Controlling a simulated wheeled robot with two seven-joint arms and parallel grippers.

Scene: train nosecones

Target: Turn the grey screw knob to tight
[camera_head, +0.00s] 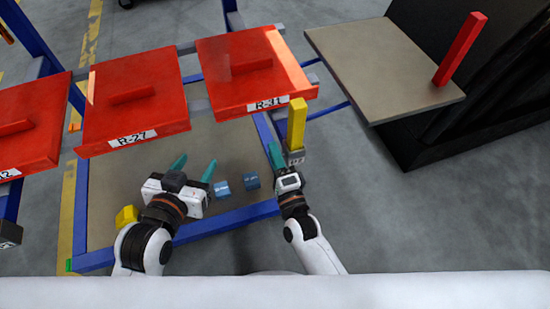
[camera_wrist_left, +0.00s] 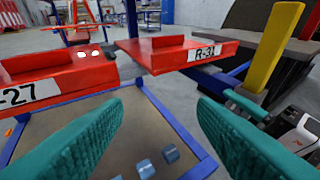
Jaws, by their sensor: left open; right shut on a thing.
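My right gripper (camera_head: 276,154) reaches the right end of the blue frame, with its teal fingers beside the foot of a yellow upright bar (camera_head: 296,124). A small grey labelled part (camera_head: 296,159) sits under that bar, next to the fingers. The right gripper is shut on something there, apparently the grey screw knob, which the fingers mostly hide. In the left wrist view the yellow bar (camera_wrist_left: 274,45) stands at the right, with a right teal finger (camera_wrist_left: 245,105) near its foot. My left gripper (camera_head: 194,168) is open and empty above the grey board, its fingers spread.
Red trays R-27 (camera_head: 135,95) and R-31 (camera_head: 250,75) lie along the blue frame (camera_head: 225,224). A grey table (camera_head: 385,70) with a red post (camera_head: 460,48) stands at the right.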

